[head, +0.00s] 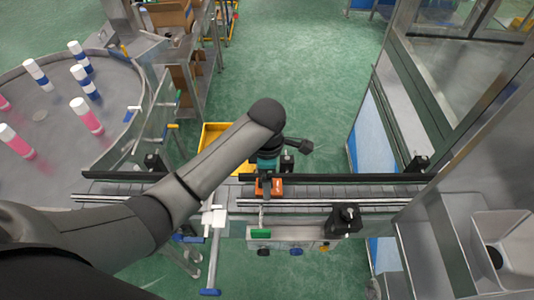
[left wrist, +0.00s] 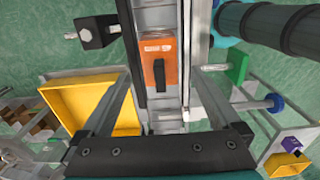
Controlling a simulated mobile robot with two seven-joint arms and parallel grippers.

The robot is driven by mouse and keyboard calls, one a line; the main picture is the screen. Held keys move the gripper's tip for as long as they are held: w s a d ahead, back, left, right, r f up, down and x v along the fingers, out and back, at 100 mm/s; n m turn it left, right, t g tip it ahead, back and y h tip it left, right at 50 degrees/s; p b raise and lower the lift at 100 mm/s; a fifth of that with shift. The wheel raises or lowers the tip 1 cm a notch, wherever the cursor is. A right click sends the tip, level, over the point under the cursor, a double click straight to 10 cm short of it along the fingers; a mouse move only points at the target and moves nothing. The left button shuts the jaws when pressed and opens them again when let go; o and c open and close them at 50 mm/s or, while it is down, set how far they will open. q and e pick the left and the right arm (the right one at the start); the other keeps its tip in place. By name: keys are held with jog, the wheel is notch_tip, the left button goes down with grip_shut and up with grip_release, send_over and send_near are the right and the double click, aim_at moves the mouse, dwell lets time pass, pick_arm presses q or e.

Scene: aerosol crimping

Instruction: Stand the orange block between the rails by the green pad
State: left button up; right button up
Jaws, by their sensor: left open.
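The orange block (head: 277,187) is on the grey conveyor (head: 330,192), between the dark far rail (head: 350,177) and the metal near rail (head: 325,202). In the left wrist view the block (left wrist: 160,58) shows a white-printed label and a black strip; I cannot tell whether it stands or lies. The green pad (head: 260,234) is on the front of the conveyor, just in front of the block; a green piece (left wrist: 238,66) also shows beside the rail in the left wrist view. My left gripper (head: 267,184) is open, pointing down over the conveyor beside the block. My right gripper is out of view.
A yellow bin (head: 212,133) is behind the conveyor. A round metal table (head: 50,110) with several capped bottles is at left. Black brackets (head: 345,217) stick up along the rails. A metal machine (head: 470,150) fills the right. The conveyor right of the block is clear.

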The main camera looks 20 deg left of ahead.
pick_arm(q)
notch_tip(320, 180, up, 13)
dwell(0.5)
jog(key=shift+r, duration=0.1)
dwell(0.5)
